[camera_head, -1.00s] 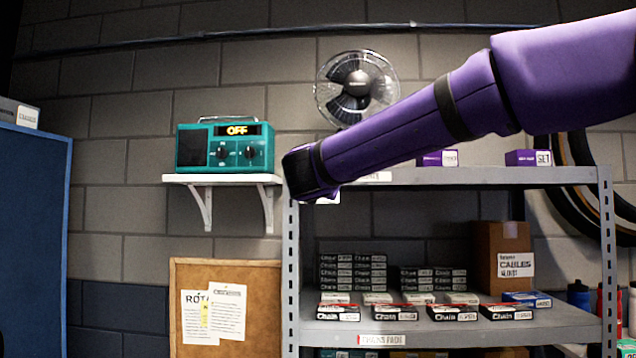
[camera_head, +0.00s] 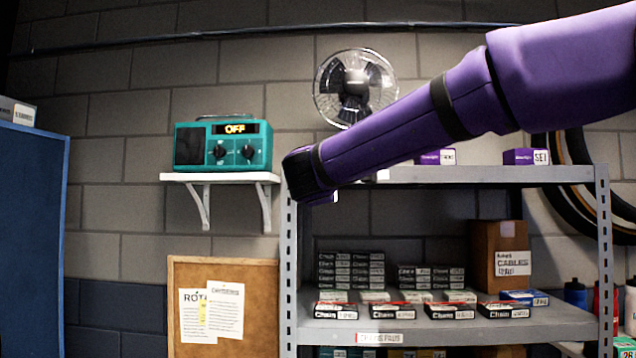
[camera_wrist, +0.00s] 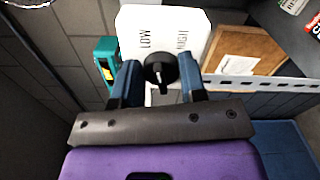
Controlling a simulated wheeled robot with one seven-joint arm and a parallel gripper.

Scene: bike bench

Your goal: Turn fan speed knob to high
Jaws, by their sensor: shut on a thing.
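A black fan speed knob (camera_wrist: 158,68) shows in the wrist view on a white plate (camera_wrist: 162,20). The plate reads LOW on the left and what looks like HIGH on the right, with the letters turned sideways. My gripper (camera_wrist: 160,80) has its two blue fingers on either side of the knob and is shut on it. The wall fan (camera_head: 355,88) shows in the head view behind my purple arm. In that view my arm hides the knob, and my gripper is not visible.
A teal radio (camera_head: 222,147) reading OFF sits on a small white wall shelf (camera_head: 180,177) to the left. A grey metal rack (camera_head: 480,174) with boxes stands right, below my arm. A cork board (camera_head: 262,300) hangs below the radio.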

